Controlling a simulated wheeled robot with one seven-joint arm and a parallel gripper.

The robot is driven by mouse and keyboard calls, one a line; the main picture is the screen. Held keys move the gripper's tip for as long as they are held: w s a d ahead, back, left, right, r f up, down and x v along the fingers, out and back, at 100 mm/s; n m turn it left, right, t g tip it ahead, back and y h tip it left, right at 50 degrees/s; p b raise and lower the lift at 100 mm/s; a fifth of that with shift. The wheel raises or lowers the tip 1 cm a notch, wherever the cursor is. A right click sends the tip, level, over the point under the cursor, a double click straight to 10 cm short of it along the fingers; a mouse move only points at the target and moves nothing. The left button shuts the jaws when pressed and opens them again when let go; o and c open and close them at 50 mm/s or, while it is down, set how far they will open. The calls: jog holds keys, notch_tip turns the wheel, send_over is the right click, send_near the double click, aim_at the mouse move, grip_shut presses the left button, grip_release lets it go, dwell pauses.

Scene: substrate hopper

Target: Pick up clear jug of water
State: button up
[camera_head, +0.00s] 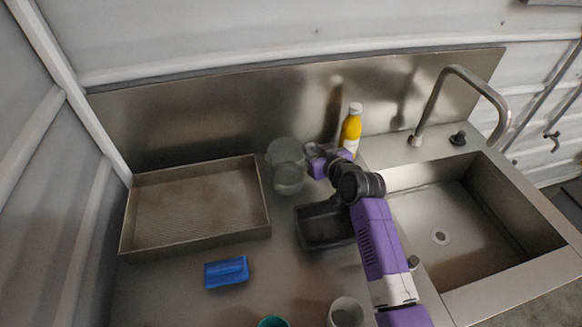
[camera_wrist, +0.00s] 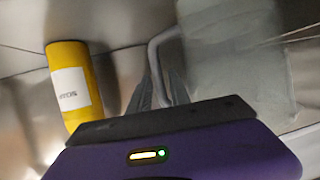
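The clear jug of water (camera_head: 287,175) stands on the metal counter between the shallow tray and the dark basin. It is faint and see-through, and its base is hard to make out. In the wrist view its blurred body (camera_wrist: 235,60) fills the right side, with its handle on the left. My gripper (camera_head: 313,150) is at the jug's right side. In the wrist view my dark fingers (camera_wrist: 160,80) lie close together on both sides of the handle and look shut on it. The exact contact is blurred.
A yellow bottle (camera_head: 351,130) with a white cap stands just behind my gripper. A shallow metal tray (camera_head: 262,205) is to the left. A dark basin (camera_head: 318,243) lies below my wrist. A blue brush-like item (camera_head: 227,272), white cup (camera_head: 345,312) and sink (camera_head: 470,225) are nearby.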

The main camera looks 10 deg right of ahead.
jog(key=shift+c, duration=0.2)
grip_shut()
jog(key=shift+w, duration=0.1)
dwell(1.2)
